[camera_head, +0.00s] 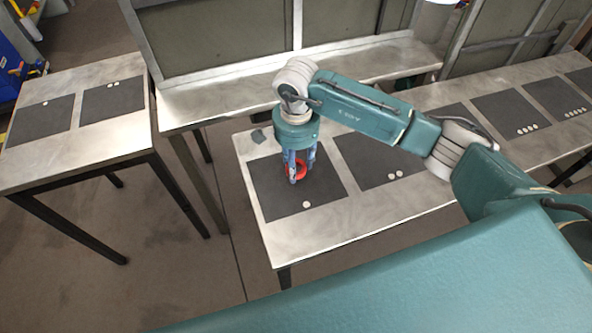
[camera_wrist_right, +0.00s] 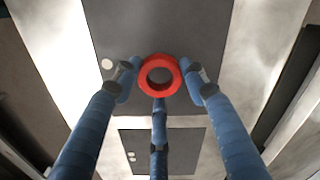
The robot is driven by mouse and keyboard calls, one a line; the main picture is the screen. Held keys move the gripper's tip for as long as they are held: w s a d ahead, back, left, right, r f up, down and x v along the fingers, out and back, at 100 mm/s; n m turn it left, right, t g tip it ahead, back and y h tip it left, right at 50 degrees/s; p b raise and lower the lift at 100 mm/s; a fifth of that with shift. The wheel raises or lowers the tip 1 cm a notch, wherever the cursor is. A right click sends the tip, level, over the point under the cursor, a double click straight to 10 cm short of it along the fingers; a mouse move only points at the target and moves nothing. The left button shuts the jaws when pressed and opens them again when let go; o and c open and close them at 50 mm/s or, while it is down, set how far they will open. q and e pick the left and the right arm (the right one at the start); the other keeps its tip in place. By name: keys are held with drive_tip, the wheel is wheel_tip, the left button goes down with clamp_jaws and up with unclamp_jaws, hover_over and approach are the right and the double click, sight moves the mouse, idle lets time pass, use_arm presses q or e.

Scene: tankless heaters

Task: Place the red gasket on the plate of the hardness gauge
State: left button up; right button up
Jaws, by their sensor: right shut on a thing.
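The red gasket (camera_head: 301,168) is a ring held by my right gripper (camera_head: 298,172) over the dark mat with one white dot (camera_head: 277,204). In the right wrist view the gasket (camera_wrist_right: 174,88) sits between the blue fingertips of my right gripper (camera_wrist_right: 160,84), which are shut on it, with its hole facing the camera. Its height above the mat is hard to tell. I cannot make out a hardness gauge or its plate in either view. My left gripper is not in view.
A mat with two white dots (camera_head: 368,170) lies to the right on the same table (camera_head: 300,242). Another table with mats (camera_head: 112,100) stands left across a floor gap. More mats (camera_head: 510,113) lie further right.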

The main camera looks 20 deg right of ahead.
wheel_tip(320, 180, up, 16)
drive_tip(key=b, duration=0.3)
drive_tip(key=shift+r, duration=0.25)
drive_tip(key=s+d+f+n, duration=0.1)
drive_tip(key=s+n, duration=0.3)
drive_tip(key=s+d+f+n, duration=0.1)
drive_tip(key=s+n, duration=0.2)
drive_tip(key=s, duration=0.2)
drive_tip(key=s+d+f+n, duration=0.1)
drive_tip(key=s+d+n, duration=0.1)
drive_tip(key=s+n, duration=0.2)
drive_tip(key=shift+s+f+n, duration=0.15)
drive_tip(key=shift+n, duration=0.15)
drive_tip(key=shift+c, duration=0.2)
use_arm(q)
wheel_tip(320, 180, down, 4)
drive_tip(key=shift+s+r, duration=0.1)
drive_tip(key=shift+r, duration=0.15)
use_arm(e)
drive_tip(key=shift+s+f+n, duration=0.1)
drive_tip(key=shift+s+n, duration=0.2)
drive_tip(key=shift+s, duration=0.05)
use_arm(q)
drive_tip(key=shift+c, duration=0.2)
use_arm(e)
drive_tip(key=shift+a, duration=0.1)
